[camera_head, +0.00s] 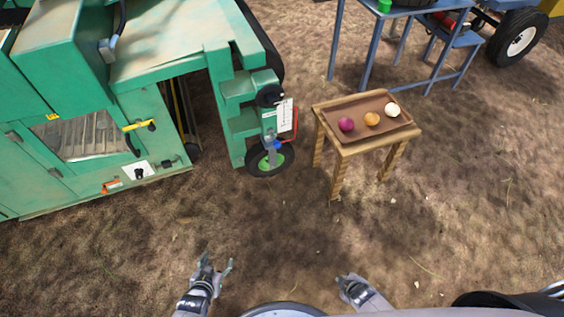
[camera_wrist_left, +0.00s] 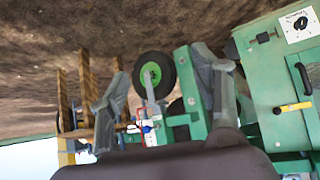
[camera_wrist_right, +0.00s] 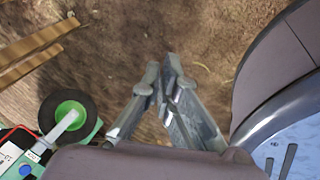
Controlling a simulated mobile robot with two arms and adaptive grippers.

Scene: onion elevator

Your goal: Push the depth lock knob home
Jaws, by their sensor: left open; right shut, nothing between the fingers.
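The green machine (camera_head: 150,60) stands at the upper left with a small wheel (camera_head: 269,160) at its corner post. Above the wheel are a black round knob (camera_head: 270,95), a white marked plate (camera_head: 285,116) and a small blue part (camera_head: 278,144). I cannot tell which of these parts is the depth lock knob. The blue part also shows in the left wrist view (camera_wrist_left: 147,128). My left gripper (camera_head: 217,264) is open and empty, low in front of the machine and apart from it. My right gripper (camera_head: 346,280) is shut and empty, also apart from everything.
A wooden table (camera_head: 345,151) with a brown tray (camera_head: 350,105) holding three onions stands right of the wheel. A blue metal stand (camera_head: 366,50) is behind it. A white panel with a black knob (camera_head: 139,173) and a yellow handle (camera_head: 139,125) are on the machine. The ground ahead is clear.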

